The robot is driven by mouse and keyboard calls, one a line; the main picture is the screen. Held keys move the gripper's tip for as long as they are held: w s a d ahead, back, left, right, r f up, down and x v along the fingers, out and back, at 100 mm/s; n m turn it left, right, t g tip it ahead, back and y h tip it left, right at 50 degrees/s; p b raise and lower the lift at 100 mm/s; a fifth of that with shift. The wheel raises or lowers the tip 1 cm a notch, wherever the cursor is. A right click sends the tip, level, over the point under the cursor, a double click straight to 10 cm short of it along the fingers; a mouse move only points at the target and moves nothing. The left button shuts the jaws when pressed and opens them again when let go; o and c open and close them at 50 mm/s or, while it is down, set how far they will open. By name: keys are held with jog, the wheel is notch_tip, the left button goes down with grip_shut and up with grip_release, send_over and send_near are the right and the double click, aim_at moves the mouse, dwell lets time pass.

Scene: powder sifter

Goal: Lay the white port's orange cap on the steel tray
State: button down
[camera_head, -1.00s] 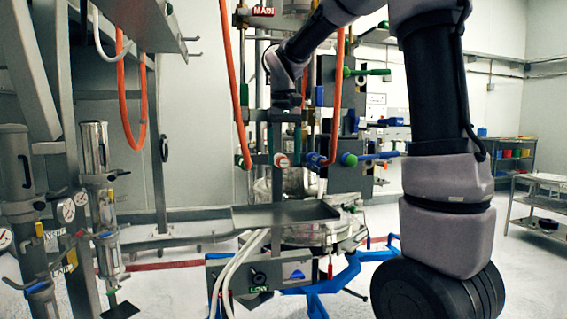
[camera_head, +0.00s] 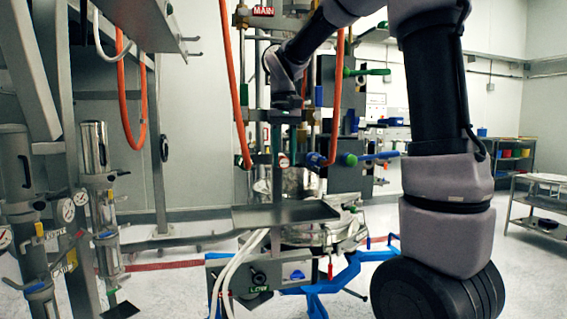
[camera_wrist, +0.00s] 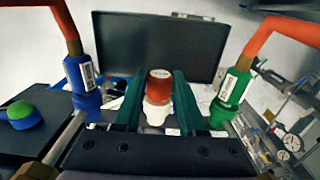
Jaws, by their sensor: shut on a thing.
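The orange cap (camera_wrist: 160,80) shows in the wrist view, with the white port (camera_wrist: 157,112) right below it. My gripper (camera_wrist: 159,76) has its two dark green fingers on either side of the cap and is shut on it. The cap looks upright and lined up with the port; I cannot tell whether it is still seated. In the head view my gripper (camera_head: 288,148) points down at the row of ports, and the cap there is small and mostly hidden by the fingers. The steel tray (camera_head: 285,214) lies flat, lower down and empty.
Orange hoses hang on both sides of my gripper. In the wrist view a blue fitting (camera_wrist: 83,82) stands left and a green fitting (camera_wrist: 231,92) right. A blue-handled valve (camera_head: 375,156) projects at the right. Gauges and steel columns stand at the left.

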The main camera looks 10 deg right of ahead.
jog(key=shift+s, duration=0.2)
jog(key=s, duration=0.3)
jog(key=shift+s, duration=0.4)
dwell(0.4)
